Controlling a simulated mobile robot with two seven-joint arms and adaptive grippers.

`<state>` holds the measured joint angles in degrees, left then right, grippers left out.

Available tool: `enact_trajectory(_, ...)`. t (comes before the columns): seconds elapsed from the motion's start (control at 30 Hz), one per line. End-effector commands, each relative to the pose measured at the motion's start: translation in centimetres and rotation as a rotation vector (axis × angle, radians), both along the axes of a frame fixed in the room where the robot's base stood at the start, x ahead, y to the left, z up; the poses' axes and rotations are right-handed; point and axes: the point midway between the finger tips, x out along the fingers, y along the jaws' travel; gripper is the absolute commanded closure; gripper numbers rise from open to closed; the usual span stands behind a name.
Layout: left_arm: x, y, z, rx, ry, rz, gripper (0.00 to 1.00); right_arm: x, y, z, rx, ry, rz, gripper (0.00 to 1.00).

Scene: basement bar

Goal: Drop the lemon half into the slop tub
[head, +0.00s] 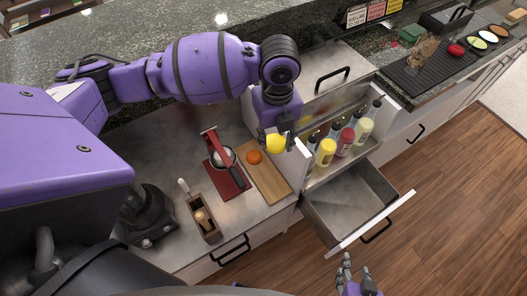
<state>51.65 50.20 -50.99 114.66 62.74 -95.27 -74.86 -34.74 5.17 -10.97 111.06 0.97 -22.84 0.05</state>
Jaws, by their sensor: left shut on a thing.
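My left gripper (278,133) is shut on the yellow lemon half (276,144). It holds it near the right end of the wooden board, beside the bottle rack; its height above the counter is hard to judge. The gripper hides part of the lemon half. No container in view is clearly the slop tub. An open, empty-looking grey drawer (345,195) is to the lower right, and a small green container (410,34) is at the back right. My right gripper (352,275) is at the bottom edge, its fingers apart and nothing seen between them.
An orange fruit (254,157) lies on the wooden board (271,184). Left of it are a red tray (228,187) with a red-handled press and a wooden caddy (204,226). Several bottles (347,141) stand in a rack behind the drawer. A dark mat (428,75) lies back right.

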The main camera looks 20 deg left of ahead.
Motion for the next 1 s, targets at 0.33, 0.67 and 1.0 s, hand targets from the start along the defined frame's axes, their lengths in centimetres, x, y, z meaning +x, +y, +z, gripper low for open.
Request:
enact_trajectory(0.33,0.1,0.0,0.9,0.000,-0.003,-0.001,0.85,-0.1,-0.1,-0.1,-0.003,0.002,0.005,0.60)
enact_trajectory(0.67,0.2,0.3,1.7,-0.002,-0.005,0.167,0.85,-0.1,-0.1,0.0,-0.002,0.002,0.004,0.60)
enact_trajectory(1.0,-0.1,1.8,5.5,-0.007,-0.001,0.998,0.85,0.0,0.0,0.0,0.001,0.001,0.001,0.60)
